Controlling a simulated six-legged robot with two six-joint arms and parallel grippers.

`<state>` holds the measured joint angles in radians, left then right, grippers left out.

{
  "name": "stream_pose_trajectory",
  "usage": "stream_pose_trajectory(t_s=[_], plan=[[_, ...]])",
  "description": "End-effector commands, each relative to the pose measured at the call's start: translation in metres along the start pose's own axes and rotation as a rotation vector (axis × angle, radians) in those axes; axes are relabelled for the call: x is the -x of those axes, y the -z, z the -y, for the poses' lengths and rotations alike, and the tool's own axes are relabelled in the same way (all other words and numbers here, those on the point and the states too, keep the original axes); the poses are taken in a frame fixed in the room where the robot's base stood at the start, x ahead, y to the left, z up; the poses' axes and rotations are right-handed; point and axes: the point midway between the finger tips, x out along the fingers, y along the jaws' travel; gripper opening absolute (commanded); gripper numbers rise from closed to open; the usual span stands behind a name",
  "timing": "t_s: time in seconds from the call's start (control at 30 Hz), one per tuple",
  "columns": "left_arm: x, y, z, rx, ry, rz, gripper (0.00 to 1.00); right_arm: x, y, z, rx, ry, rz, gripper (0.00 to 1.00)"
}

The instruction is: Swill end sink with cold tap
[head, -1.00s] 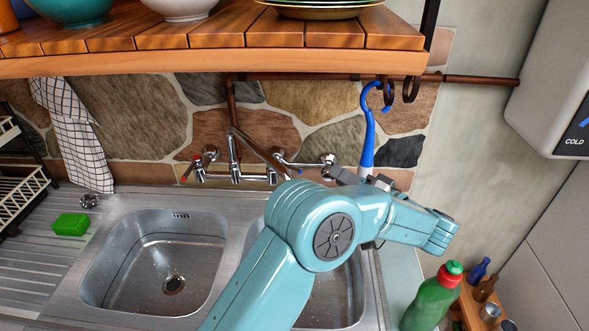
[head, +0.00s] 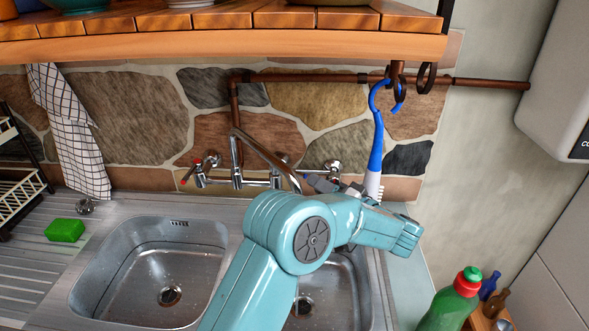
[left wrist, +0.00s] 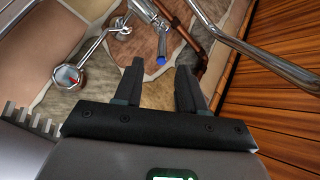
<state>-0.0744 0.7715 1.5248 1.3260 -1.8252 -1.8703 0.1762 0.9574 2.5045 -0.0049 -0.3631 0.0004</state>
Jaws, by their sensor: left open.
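A chrome wall-mounted mixer tap (head: 237,180) sits on the stone wall, with a red-marked lever at its left. Its cold valve (head: 333,167) is at the right, partly behind my left gripper (head: 322,184). In the left wrist view, a chrome lever with a blue end (left wrist: 160,45) points toward my open left gripper (left wrist: 160,72), its tip showing between the fingertips; contact cannot be told. The spout slopes down right, and its end is partly hidden. The left sink (head: 95,270) is empty. The right sink (head: 370,285) is largely hidden by my arm. I see no water running.
A wooden shelf (head: 220,46) overhangs the tap. A blue brush (head: 377,148) hangs from a hook right of my gripper. A green sponge (head: 65,230) lies on the drainer. A green bottle (head: 450,303) stands at lower right. A checked towel (head: 75,140) hangs left.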

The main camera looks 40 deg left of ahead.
Motion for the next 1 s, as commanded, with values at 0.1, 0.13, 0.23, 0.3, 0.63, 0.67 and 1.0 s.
stream_pose_trajectory(t_s=[0.1, 0.13, 0.23, 0.3, 0.63, 0.67, 1.0], plan=[[-0.031, 0.001, 0.003, 0.000, 0.004, 0.004, 0.40, 0.008, 0.000, 0.003, 0.000, 0.000, 0.000, 0.94], [-0.037, 0.001, 0.002, 0.000, 0.002, 0.004, 0.40, 0.009, 0.000, 0.003, 0.000, 0.000, 0.000, 0.94], [-0.058, 0.001, 0.002, 0.000, 0.002, 0.003, 0.40, 0.013, 0.000, 0.005, 0.000, 0.000, 0.000, 0.94], [-0.070, 0.001, 0.002, -0.001, 0.002, 0.002, 0.40, 0.015, 0.000, 0.005, 0.000, 0.000, 0.000, 0.94], [-0.093, 0.001, 0.000, 0.001, 0.000, -0.001, 0.40, 0.018, -0.001, 0.007, 0.000, 0.000, 0.000, 0.94], [-0.093, 0.001, 0.000, 0.001, 0.000, -0.001, 0.40, 0.018, -0.001, 0.006, 0.000, 0.000, 0.000, 0.94], [-0.092, 0.000, 0.000, 0.000, 0.000, 0.000, 0.00, 0.018, -0.001, 0.006, 0.000, 0.000, 0.000, 0.94]])
